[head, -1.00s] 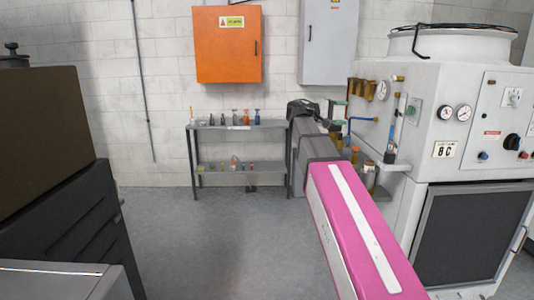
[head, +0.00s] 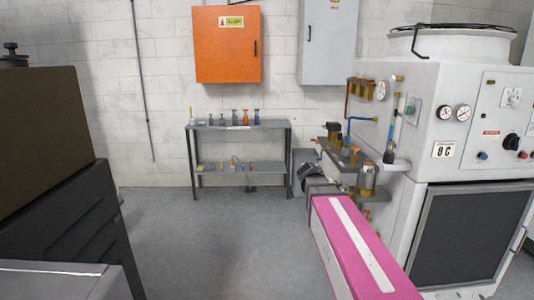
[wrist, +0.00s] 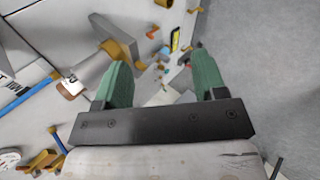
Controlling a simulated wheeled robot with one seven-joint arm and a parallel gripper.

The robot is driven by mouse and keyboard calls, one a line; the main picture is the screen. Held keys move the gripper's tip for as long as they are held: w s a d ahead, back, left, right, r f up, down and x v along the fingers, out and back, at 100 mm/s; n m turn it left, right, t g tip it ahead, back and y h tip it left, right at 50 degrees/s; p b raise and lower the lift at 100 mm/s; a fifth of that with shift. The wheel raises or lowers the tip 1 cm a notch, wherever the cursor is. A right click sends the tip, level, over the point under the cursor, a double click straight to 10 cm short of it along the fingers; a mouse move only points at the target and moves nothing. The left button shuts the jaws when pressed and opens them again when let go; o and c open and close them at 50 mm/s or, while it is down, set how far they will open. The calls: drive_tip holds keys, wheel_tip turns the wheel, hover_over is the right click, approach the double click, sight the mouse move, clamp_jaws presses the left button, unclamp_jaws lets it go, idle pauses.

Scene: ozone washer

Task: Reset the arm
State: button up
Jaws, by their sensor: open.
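My arm reaches forward in the head view, with its pink link (head: 360,245) in front and grey links beyond it, low beside the white machine. The far end of the arm is partly hidden by the links, and I cannot make out the fingers there. In the wrist view my gripper (wrist: 163,78) shows two green fingers spread apart, with nothing held between them. Brass and white fittings of the machine show beyond the fingers, and the grey floor is at the right.
The white machine (head: 437,110) with gauges, pipes and jutting small shelves stands close right of my arm. A grey rack (head: 212,127) with small bottles stands at the back wall under an orange cabinet (head: 228,44). Dark equipment (head: 65,215) is at the left. The middle floor (head: 220,240) is clear.

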drive_tip(key=s+a+f+m+g+y, duration=0.1)
drive_tip(key=s+a+f+y, duration=0.3)
drive_tip(key=s+f, duration=0.3)
drive_tip(key=s+a+f+m+y, duration=0.2)
drive_tip(key=s+a+f+y, duration=0.2)
drive_tip(key=f, duration=0.9)
drive_tip(key=s, duration=0.3)
drive_tip(key=shift+g+y, duration=0.3)
drive_tip(key=shift+g, duration=0.1)
